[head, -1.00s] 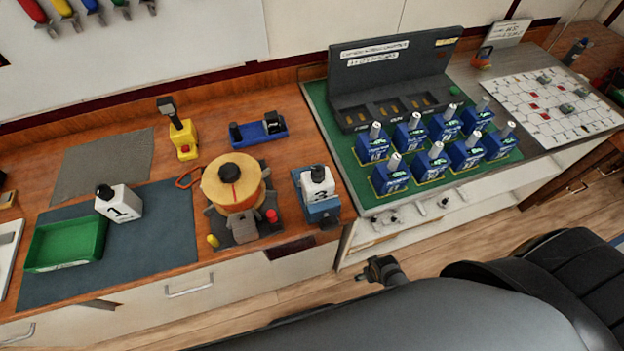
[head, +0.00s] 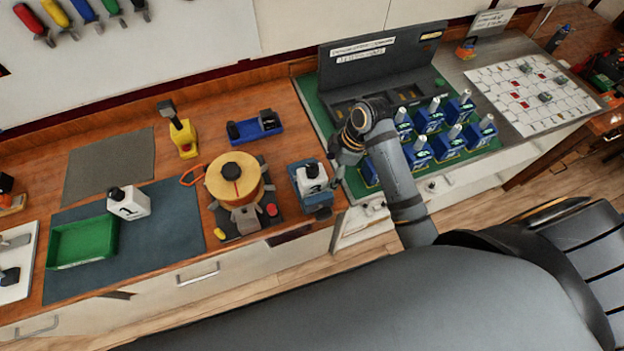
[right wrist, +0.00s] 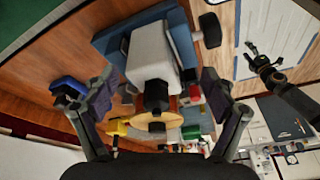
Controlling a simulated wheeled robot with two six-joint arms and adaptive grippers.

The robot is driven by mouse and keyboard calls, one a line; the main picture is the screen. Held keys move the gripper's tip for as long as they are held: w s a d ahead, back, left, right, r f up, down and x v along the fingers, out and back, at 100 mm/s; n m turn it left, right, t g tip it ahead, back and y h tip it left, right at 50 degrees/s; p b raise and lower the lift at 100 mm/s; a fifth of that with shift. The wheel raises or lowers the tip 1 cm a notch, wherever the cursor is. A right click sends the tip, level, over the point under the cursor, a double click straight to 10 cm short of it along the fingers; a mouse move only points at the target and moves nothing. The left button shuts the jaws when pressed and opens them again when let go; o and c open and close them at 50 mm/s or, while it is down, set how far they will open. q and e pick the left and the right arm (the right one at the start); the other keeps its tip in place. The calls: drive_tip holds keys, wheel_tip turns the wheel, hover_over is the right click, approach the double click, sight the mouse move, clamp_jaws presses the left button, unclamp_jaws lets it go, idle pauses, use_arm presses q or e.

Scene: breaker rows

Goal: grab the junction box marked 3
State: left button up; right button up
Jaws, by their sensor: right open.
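The junction box marked 3 (head: 312,180), white with a black knob on top, sits upright in a blue holder (head: 318,206) at the bench's right end. My right gripper (head: 343,160) is open and empty, just right of and above that box. In the right wrist view the white box (right wrist: 155,55) lies ahead between the two open fingers (right wrist: 160,85), its black knob toward me; I cannot tell whether they touch. A dark gripper (right wrist: 262,64), seemingly my left one, shows at that view's right; its jaws are too small to judge.
An orange cable reel (head: 232,180) stands close left of the blue holder. Another white box marked 1 (head: 129,204) stands by a green tray (head: 110,242). The grey mat (head: 108,168) is bare.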

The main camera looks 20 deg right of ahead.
sight(317, 166)
drive_tip(key=r+n, duration=0.1)
drive_tip(key=w+r+n, duration=0.1)
drive_tip(key=r+n, duration=0.1)
drive_tip(key=w+a+r+n+y, duration=0.1)
drive_tip(key=shift+a+r+n+g, duration=0.1)
drive_tip(key=shift+r+n+g, duration=0.2)
drive_tip(key=shift+g, duration=0.1)
drive_tip(key=b+x, duration=0.2)
drive_tip(key=x, duration=0.1)
drive_tip(key=shift+s+f, duration=0.1)
drive_tip(key=shift+f, duration=0.05)
drive_tip(key=shift+p+x, duration=0.6)
drive_tip(key=shift+x, duration=0.2)
drive_tip(key=shift+a+f, duration=0.15)
drive_tip(key=shift+a, duration=0.05)
drive_tip(key=p+x, duration=0.1)
drive_tip(key=x, duration=0.2)
drive_tip(key=p+x, duration=0.1)
drive_tip(key=shift+w+d+f+p, duration=0.2)
drive_tip(key=shift+f+p, duration=0.15)
drive_tip(key=shift+f, duration=0.05)
drive_tip(key=shift+a+f, duration=0.15)
drive_tip(key=shift+f, duration=0.2)
drive_tip(key=shift+r, duration=0.1)
drive_tip(key=c, duration=1.7)
